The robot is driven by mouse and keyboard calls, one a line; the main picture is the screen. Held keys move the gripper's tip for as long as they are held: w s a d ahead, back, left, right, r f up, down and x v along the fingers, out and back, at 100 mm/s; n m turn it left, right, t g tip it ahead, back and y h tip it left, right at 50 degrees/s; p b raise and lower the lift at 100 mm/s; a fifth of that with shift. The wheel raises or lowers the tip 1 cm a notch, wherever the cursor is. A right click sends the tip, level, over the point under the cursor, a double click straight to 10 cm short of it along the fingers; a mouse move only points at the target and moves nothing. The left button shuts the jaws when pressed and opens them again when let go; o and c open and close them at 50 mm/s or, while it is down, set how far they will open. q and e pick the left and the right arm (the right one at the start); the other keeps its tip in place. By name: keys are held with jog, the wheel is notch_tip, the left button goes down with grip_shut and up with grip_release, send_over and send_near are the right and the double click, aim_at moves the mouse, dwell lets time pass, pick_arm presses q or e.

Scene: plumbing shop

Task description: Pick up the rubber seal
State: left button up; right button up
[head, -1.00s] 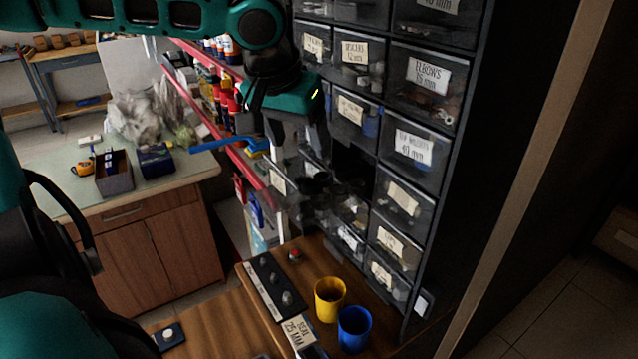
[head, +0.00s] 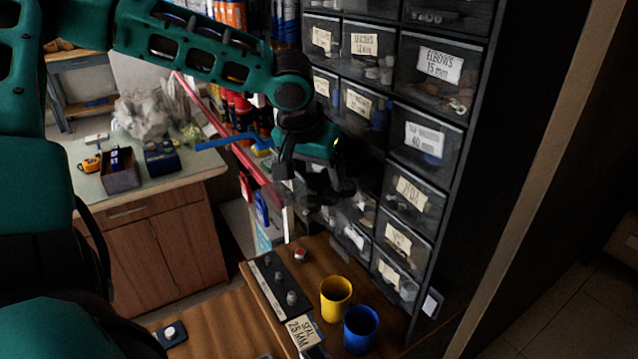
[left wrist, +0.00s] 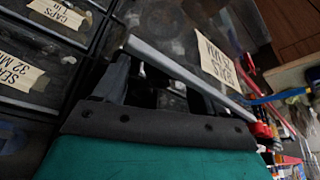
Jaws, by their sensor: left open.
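No rubber seal can be made out for sure in either view. A card reading "SEAL 25 MM" (head: 302,332) lies on the wooden bench at the bottom of the head view. My left gripper (head: 335,186) is open, in front of the dark drawer cabinet, and hides part of its left columns. In the left wrist view its dark jaws (left wrist: 172,88) are close to clear-fronted drawers. A grey bar (left wrist: 185,72) crosses in front of them. A drawer label there reads "SEAL 32 MM" (left wrist: 18,76). My right gripper is not in view.
A yellow cup (head: 336,300) and a blue cup (head: 360,328) stand on the bench below the gripper. Beside them is a dark strip with knobs (head: 278,286) and a small red-and-white item (head: 300,255). A red-edged shelf of bottles stands left of the cabinet.

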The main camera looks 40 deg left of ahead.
pick_arm(q)
jog(key=c, duration=1.1)
